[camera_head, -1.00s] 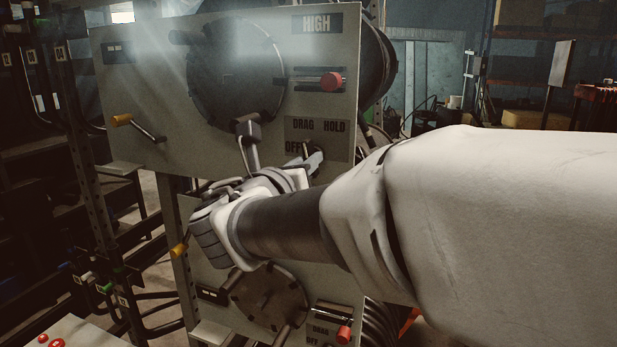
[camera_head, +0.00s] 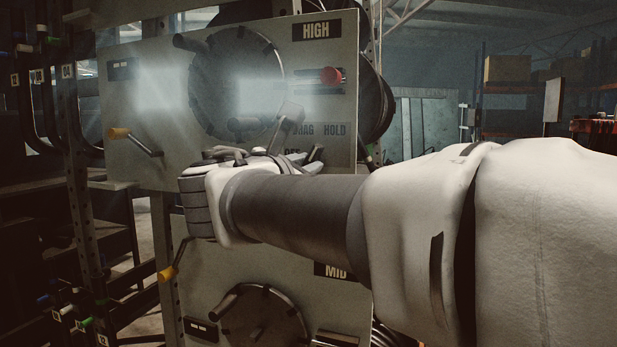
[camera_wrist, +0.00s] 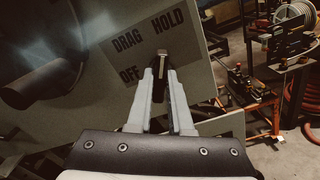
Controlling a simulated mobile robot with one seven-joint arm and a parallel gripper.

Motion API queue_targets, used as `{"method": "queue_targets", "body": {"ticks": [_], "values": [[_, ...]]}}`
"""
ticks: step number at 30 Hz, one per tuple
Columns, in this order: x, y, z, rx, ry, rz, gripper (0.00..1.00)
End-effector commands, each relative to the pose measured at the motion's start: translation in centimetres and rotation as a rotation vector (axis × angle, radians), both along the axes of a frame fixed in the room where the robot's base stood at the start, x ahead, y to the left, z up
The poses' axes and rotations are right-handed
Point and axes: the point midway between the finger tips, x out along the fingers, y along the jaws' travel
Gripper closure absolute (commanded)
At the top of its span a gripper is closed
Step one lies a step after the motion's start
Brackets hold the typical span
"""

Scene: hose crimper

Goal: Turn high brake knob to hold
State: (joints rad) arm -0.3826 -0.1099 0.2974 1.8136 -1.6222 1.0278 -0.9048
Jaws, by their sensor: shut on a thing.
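The high brake knob (camera_wrist: 162,57) is a small piece on the upper panel, at the plate (camera_wrist: 146,48) marked DRAG, HOLD and OFF in the wrist view. My gripper (camera_wrist: 162,68) is shut on it, one pale finger on each side. Its pointing is hard to read, because the fingertips cover much of it. In the head view my gripper (camera_head: 316,155) reaches the DRAG/HOLD plate (camera_head: 340,141) below the HIGH label (camera_head: 317,31). There the knob is hidden behind the fingers, and OFF is partly covered.
A red knob (camera_head: 331,75) sits in a slot above the plate. The MID panel (camera_head: 335,270) is below. Shelving and equipment stand behind.

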Motion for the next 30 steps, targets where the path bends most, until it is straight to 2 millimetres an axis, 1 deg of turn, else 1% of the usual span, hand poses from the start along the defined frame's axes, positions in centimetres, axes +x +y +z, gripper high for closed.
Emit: {"method": "queue_targets", "body": {"ticks": [6, 17, 18, 22, 23, 30], "values": [[0.01, -0.03, 0.04, 0.031, -0.012, 0.0, 1.0], [0.01, -0.02, 0.08, 0.034, -0.013, 0.0, 1.0], [0.01, -0.02, 0.08, 0.034, -0.013, 0.0, 0.78], [0.01, -0.02, 0.07, 0.034, -0.013, 0.0, 0.54], [0.01, -0.02, 0.06, 0.033, -0.012, 0.0, 0.51], [0.01, 0.0, 0.02, 0.032, -0.012, 0.0, 0.51]]}}
